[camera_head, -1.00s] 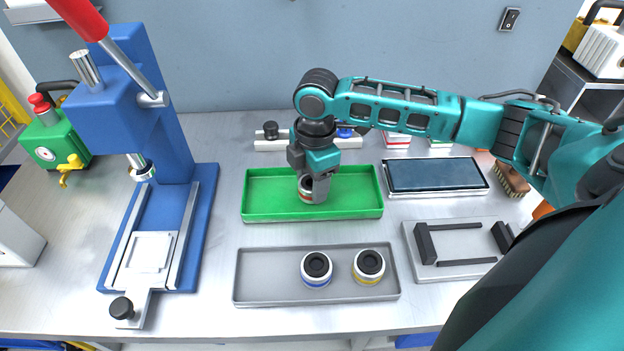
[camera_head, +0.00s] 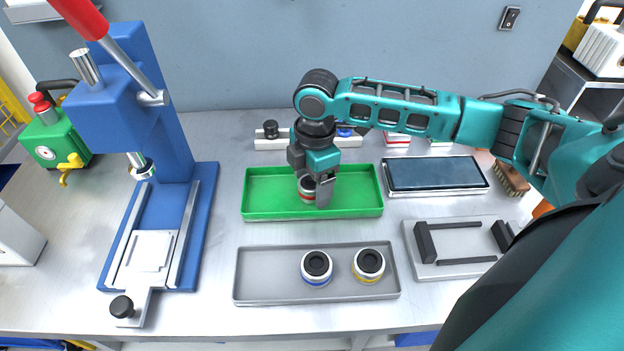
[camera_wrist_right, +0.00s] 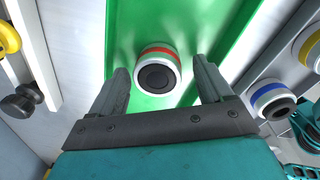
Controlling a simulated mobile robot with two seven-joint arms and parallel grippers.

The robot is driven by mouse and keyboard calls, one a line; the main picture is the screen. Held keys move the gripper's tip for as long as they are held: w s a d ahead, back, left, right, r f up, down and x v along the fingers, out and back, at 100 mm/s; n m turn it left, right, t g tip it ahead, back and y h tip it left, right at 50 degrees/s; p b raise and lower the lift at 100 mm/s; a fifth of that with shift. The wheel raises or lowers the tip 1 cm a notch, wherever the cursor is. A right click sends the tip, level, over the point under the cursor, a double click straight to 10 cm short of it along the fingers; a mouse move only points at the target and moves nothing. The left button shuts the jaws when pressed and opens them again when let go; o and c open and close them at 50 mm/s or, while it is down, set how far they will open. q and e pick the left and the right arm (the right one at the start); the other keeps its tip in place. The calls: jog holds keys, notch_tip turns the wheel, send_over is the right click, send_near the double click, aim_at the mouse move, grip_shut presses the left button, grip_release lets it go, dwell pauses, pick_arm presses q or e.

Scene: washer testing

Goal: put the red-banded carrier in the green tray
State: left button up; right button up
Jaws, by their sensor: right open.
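The red-banded carrier (camera_head: 306,188) is a white cylinder with a black top and a red band, standing in the green tray (camera_head: 262,207). In the wrist view the carrier (camera_wrist_right: 158,70) stands on the green floor of the tray (camera_wrist_right: 190,25), between and beyond the two fingers. My right gripper (camera_head: 320,190) is open over the tray; its fingers (camera_wrist_right: 160,85) appear apart from the carrier on both sides. The gripper partly hides the carrier in the head view. My left gripper is not in view.
A grey tray (camera_head: 255,290) in front holds a blue-banded carrier (camera_head: 316,267) and a yellow-banded carrier (camera_head: 368,265). A blue press (camera_head: 172,150) stands at left. A dark-screened panel (camera_head: 435,173) and a grey fixture (camera_head: 460,262) lie at right.

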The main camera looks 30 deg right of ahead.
notch_tip(320, 180, up, 12)
jog(key=shift+d, duration=0.25)
jog(key=shift+s, duration=0.15)
dwell(0.5)
